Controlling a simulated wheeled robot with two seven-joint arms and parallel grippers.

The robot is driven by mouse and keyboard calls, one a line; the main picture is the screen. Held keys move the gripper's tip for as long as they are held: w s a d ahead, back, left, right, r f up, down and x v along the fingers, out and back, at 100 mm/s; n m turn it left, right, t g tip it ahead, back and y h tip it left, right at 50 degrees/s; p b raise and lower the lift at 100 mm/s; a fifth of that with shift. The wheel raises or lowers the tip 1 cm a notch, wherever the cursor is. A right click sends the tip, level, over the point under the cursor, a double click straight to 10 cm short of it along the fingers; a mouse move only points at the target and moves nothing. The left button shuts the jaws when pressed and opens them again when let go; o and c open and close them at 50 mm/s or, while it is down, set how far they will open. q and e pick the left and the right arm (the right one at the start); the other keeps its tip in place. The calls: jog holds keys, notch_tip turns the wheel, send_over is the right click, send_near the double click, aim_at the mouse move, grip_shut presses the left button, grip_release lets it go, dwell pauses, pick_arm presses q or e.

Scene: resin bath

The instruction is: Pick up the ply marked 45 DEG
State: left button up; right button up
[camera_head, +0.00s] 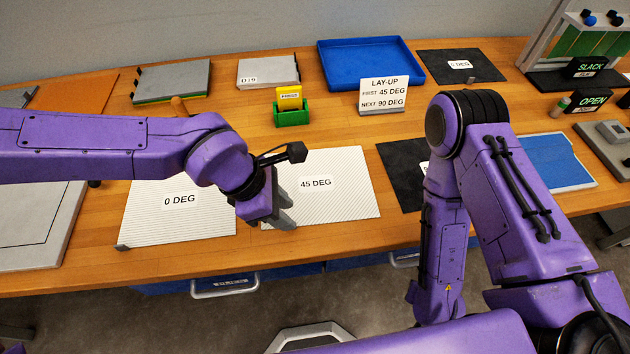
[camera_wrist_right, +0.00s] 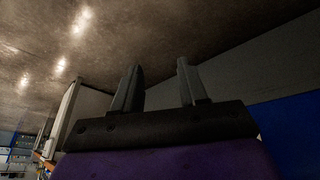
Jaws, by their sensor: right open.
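The ply marked 45 DEG (camera_head: 335,200) is a white striped sheet lying flat on the wooden bench, in the middle of the head view. My left gripper (camera_head: 288,212) is over its left edge, with its two grey fingers apart and pointing down. I cannot tell whether the fingertips touch the ply. The gripper hides part of that edge. My right gripper (camera_wrist_right: 157,65) shows in the right wrist view, open with nothing between its fingers. In the head view its fingers are out of sight.
A ply marked 0 DEG (camera_head: 150,210) lies just left. A black sheet (camera_head: 398,165) lies to the right, partly behind my right arm. Behind stand a green holder (camera_head: 292,117) with a yellow card, a LAY-UP sign (camera_head: 384,97) reading first 45 DEG, and a blue tray (camera_head: 370,62).

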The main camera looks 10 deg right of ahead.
pick_arm(q)
jog(key=f, duration=0.4)
jog(key=shift+w+d+f, duration=0.25)
jog(key=shift+d+f, duration=0.05)
jog(key=shift+d, duration=0.1)
jog(key=shift+s+d+f, duration=0.1)
jog(key=shift+d+f, duration=0.05)
jog(key=shift+f, duration=0.1)
grip_shut()
jog(key=shift+r, duration=0.1)
